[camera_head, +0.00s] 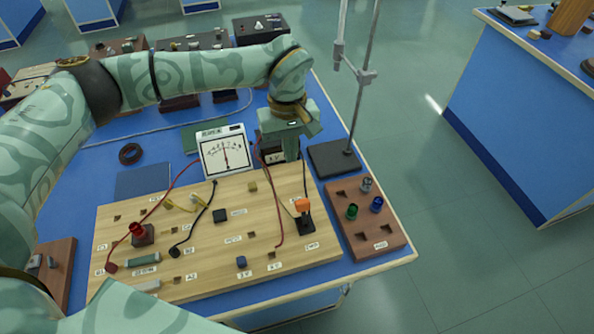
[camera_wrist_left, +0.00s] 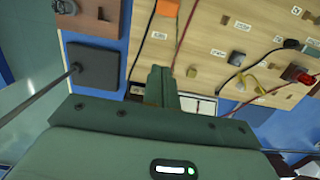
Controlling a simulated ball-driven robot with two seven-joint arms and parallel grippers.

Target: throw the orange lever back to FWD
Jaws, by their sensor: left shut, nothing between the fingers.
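The orange lever (camera_head: 302,205) has an orange knob on a black base, at the right end of the wooden circuit board (camera_head: 210,275) in the head view. In the left wrist view its knob (camera_wrist_left: 167,8) is at the top edge, partly cut off. I cannot read the FWD mark. My left gripper (camera_head: 291,157) is shut and empty, pointing down behind the lever, apart from it and near the board's far edge. Its shut fingers (camera_wrist_left: 161,88) show in the wrist view. My right gripper is not in view.
A white meter (camera_head: 224,160) stands left of my left gripper. A metal stand (camera_head: 333,160) rises close on the right. A brown block with coloured knobs (camera_head: 370,236) lies right of the lever. Red and black wires cross the board. Open floor lies right of the bench.

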